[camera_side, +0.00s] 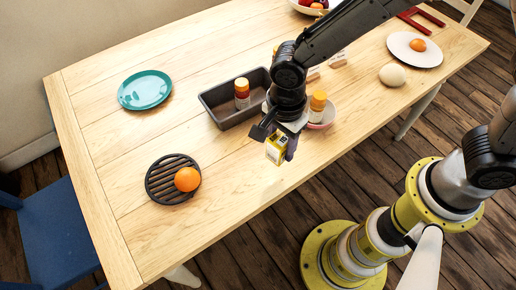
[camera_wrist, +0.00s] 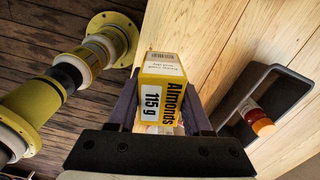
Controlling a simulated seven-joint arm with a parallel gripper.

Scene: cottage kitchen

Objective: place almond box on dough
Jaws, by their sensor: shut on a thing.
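The almond box is yellow and white; it shows below my gripper in the side view (camera_side: 274,153) and up close, with its "Almonds 115 g" label, in the wrist view (camera_wrist: 161,88). My gripper (camera_side: 277,143) is shut on the box, a finger on each side, and holds it over the front part of the table. The fingers also show in the wrist view (camera_wrist: 160,108). A pale rounded lump (camera_side: 392,75), which looks like the dough, lies on the table to the upper right, well apart from the box.
A grey baking tin (camera_side: 217,122) holds an orange-capped jar (camera_side: 242,94). A white plate (camera_side: 424,60) lies beyond the lump. A black trivet (camera_side: 158,187) bears an orange (camera_side: 187,179); a teal plate (camera_side: 145,90) lies left.

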